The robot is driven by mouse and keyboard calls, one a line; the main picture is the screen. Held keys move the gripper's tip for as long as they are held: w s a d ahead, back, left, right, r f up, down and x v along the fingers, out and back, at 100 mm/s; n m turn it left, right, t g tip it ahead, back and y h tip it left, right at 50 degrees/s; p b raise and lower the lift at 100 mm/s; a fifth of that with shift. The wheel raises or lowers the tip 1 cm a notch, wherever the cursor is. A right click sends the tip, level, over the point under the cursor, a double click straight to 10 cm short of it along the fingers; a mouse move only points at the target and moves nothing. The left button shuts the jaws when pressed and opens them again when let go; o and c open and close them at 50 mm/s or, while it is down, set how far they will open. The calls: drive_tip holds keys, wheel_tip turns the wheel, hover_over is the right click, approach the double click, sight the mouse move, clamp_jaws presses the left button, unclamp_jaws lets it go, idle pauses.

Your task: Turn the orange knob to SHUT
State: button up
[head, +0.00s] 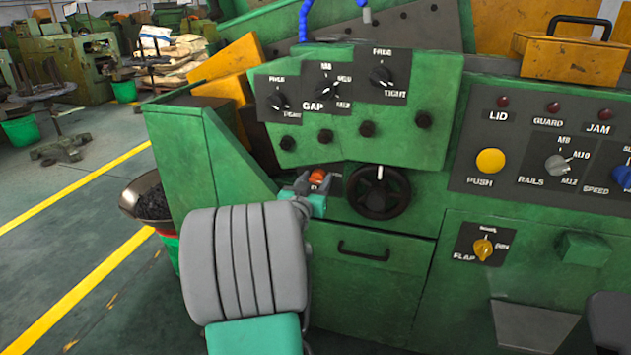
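A small orange-red knob (318,176) shows just beyond my gripper (311,191), on the green machine front to the left of a black handwheel. A dark label plate lies around it, mostly covered, and I cannot read its words or the knob's setting. My gripper has teal fingers and reaches up to the knob from the front. I cannot tell whether the fingers touch the knob, nor how far apart they are. A yellow-orange FLAP knob (483,249) sits on a separate black plate at the lower right, away from my gripper.
The black handwheel (380,191) stands close to the right of my gripper. Above it are black GAP dials (326,89) and several dark small knobs. A drawer handle (363,251) is below. A bowl of dark pieces (150,203) stands at the left, beside open floor.

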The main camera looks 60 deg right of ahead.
clamp_jaws()
idle(0.5)
drive_tip(key=n+p, duration=0.1)
drive_tip(key=n, duration=0.3)
drive_tip(key=shift+w+n, duration=0.1)
drive_tip(key=shift+n, duration=0.2)
drive_tip(key=n+p, duration=0.1)
drive_tip(key=n, duration=0.2)
drive_tip(key=shift+n, duration=0.3)
drive_tip(key=n+p, duration=0.3)
drive_tip(key=n, duration=0.2)
drive_tip(key=shift+w+p, duration=0.1)
drive_tip(key=shift+p, duration=0.2)
drive_tip(key=shift+f+n+p, duration=0.2)
drive_tip(key=shift+n+p, duration=0.95)
drive_tip(key=shift+n, duration=0.95)
